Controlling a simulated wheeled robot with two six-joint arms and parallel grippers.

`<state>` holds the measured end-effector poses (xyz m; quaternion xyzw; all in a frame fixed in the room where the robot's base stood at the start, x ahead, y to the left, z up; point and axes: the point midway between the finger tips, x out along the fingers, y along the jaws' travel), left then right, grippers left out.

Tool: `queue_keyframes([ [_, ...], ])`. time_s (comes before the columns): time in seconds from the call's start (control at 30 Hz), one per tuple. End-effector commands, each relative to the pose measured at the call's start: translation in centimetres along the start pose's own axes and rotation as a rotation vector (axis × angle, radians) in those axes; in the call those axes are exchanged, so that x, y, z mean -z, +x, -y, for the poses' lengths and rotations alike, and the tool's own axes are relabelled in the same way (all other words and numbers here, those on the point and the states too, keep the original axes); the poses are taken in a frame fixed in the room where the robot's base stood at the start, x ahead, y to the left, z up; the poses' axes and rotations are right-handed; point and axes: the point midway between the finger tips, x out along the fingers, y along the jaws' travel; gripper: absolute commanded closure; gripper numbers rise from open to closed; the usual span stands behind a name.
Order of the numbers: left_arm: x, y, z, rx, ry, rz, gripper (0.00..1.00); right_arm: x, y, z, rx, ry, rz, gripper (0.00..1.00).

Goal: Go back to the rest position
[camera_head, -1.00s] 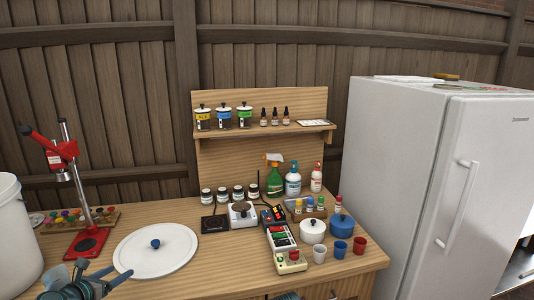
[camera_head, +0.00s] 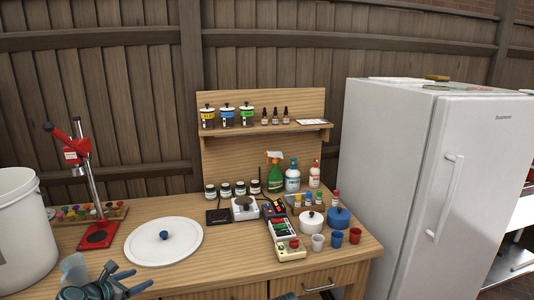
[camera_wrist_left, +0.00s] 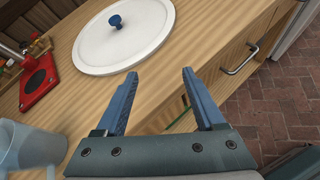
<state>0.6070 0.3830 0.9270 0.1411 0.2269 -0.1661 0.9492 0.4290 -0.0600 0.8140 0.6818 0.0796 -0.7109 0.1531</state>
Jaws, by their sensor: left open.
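My left gripper (camera_head: 131,280) is at the lower left of the head view, near the front edge of the wooden worktop. In the left wrist view, its two blue fingers (camera_wrist_left: 158,92) are spread apart with nothing between them. A round white lid (camera_head: 180,247) with a blue knob lies flat on the worktop just beyond the fingers; it also shows in the left wrist view (camera_wrist_left: 95,52). My right gripper cannot be made out.
A white bucket (camera_head: 22,232) and a red bottle capper (camera_head: 98,236) stand at the left. Jars, cups, small devices and spray bottles crowd the right of the worktop (camera_head: 222,260). A white fridge (camera_head: 395,160) stands at the right. A translucent jug (camera_wrist_left: 35,147) is beside the left gripper.

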Motion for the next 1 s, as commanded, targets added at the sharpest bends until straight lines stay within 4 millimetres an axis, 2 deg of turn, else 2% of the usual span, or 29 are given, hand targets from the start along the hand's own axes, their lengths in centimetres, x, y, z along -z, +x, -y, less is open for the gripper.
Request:
queue_keyframes([
  [0.27, -1.5, 2.7, 8.2, 0.205, 0.401, -0.090, 0.29, -0.1, -1.3, -0.1, 0.000, 0.000, 0.000, 1.00],
  [0.37, -1.8, 3.5, 12.4, 0.321, 0.620, -0.122, 0.29, -0.1, -1.9, -0.2, 0.000, 0.000, 0.000, 1.00],
  [0.5, -1.9, 3.7, 20.0, 0.555, 1.045, -0.152, 0.29, -0.2, -3.1, -0.3, 0.000, 0.000, 0.000, 1.00],
  [0.6, -1.6, 3.0, 25.0, 0.744, 1.372, -0.148, 0.29, -0.2, -3.9, -0.4, 0.000, 0.000, 0.000, 1.00],
  [0.7, -1.1, 1.6, 29.2, 0.942, 1.689, -0.121, 0.29, -0.3, -4.7, -0.5, 0.000, 0.000, 0.000, 1.00],
  [0.8, -0.8, -0.2, 32.4, 1.137, 1.978, -0.076, 0.29, -0.3, -5.5, -0.5, 0.000, 0.000, 0.000, 1.00],
  [0.9, -0.5, -1.9, 34.5, 1.313, 2.215, -0.025, 0.29, -0.3, -6.0, -0.6, 0.000, 0.000, 0.000, 1.00],
  [1.0, -0.4, -3.2, 35.8, 1.457, 2.386, 0.022, 0.29, -0.4, -6.5, -0.6, 0.000, 0.000, 0.000, 1.00],
])
